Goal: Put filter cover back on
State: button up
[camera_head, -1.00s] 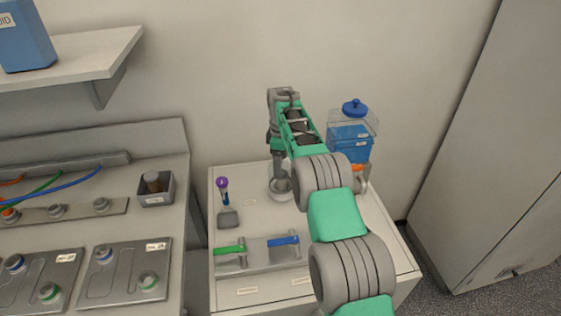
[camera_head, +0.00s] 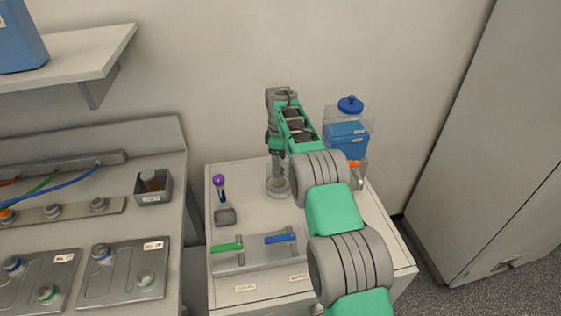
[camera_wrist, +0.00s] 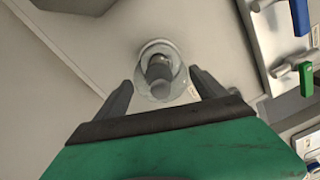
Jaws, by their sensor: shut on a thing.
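The clear filter cover (camera_wrist: 178,88) is a see-through cup between the two dark fingers of my gripper (camera_wrist: 160,80) in the wrist view. My gripper is shut on it. A dark grey cylindrical filter (camera_wrist: 158,68) shows inside the cover's outline, over a pale round base. In the head view my gripper (camera_head: 277,150) points down, right above the round grey filter base (camera_head: 278,187) on the cabinet top. The cover is hard to make out there. I cannot tell whether its lower rim touches the base.
A blue-lidded clear container (camera_head: 347,128) stands behind right of my arm. Green (camera_head: 227,247) and blue (camera_head: 280,239) valve handles lie toward the front. A purple-topped dropper (camera_head: 220,186) stands at left.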

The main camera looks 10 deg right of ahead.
jog(key=shift+w+a+r, duration=0.2)
jog(key=shift+a+r, duration=0.1)
jog(key=shift+r, duration=0.1)
jog(key=shift+f, duration=0.35)
jog(key=shift+d+f, duration=0.15)
jog(key=shift+f, duration=0.2)
jog(key=shift+s+f, duration=0.1)
jog(key=shift+f, duration=0.1)
dwell(0.5)
jog(key=o, duration=2)
jog(key=shift+c, duration=0.2)
jog(key=shift+r+p, duration=2.3)
jog(key=shift+r, duration=1.25)
